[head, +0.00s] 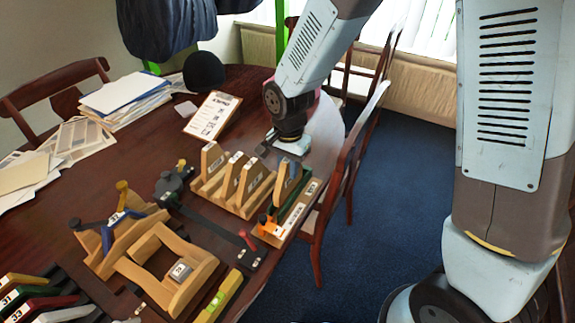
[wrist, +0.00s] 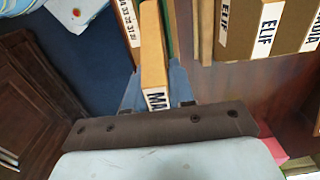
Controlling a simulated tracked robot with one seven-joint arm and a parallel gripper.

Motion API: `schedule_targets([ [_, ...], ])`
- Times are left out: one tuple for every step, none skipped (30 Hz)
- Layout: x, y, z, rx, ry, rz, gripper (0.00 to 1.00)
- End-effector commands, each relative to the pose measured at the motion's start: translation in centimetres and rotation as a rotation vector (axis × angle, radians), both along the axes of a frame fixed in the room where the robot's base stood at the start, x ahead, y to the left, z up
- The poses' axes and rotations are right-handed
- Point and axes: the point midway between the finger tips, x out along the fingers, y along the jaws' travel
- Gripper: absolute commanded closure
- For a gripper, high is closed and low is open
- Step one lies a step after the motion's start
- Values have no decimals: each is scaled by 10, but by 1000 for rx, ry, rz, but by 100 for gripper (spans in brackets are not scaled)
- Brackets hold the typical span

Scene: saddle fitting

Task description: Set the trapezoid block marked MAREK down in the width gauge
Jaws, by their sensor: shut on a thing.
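My gripper is shut on a wooden trapezoid block (wrist: 152,55). Its label shows the letters "MA"; the rest is hidden by my gripper (wrist: 158,92). The blue-grey fingers lie on either side of it. In the head view my gripper (head: 288,178) is over the width gauge (head: 298,212) at the table's right edge. The gauge has a green strip, a white number scale and an orange end. In the wrist view the block lies between the number scale (wrist: 126,20) and the green strip. I cannot tell whether it rests on the gauge floor.
Just left of the gauge, a wooden rack (head: 240,208) holds several labelled blocks, one marked ELIF (wrist: 245,25). Wooden fixtures (head: 165,265) and a black bar tool (head: 210,222) lie nearer. A clipboard (head: 212,115) lies behind. A chair (head: 325,185) stands close to the right edge.

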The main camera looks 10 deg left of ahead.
Motion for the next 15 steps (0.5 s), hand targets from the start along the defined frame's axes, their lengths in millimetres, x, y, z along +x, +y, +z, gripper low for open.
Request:
schedule_targets([
  [0, 0, -1, 0, 0, 0, 100],
  [0, 0, -2, 0, 0, 0, 100],
  [0, 0, -3, 0, 0, 0, 100],
  [0, 0, -3, 0, 0, 0, 100],
  [0, 0, -4, 0, 0, 0, 100],
  [0, 0, -5, 0, 0, 0, 100],
  [0, 0, -5, 0, 0, 0, 100],
  [0, 0, -6, 0, 0, 0, 100],
  [0, 0, -7, 0, 0, 0, 100],
  [0, 0, -7, 0, 0, 0, 100],
  [0, 0, -8, 0, 0, 0, 100],
  [0, 0, -9, -1, 0, 1, 100],
  [0, 0, -9, -1, 0, 0, 100],
  [0, 0, -10, -1, 0, 1, 100],
  [0, 0, -10, -1, 0, 1, 100],
])
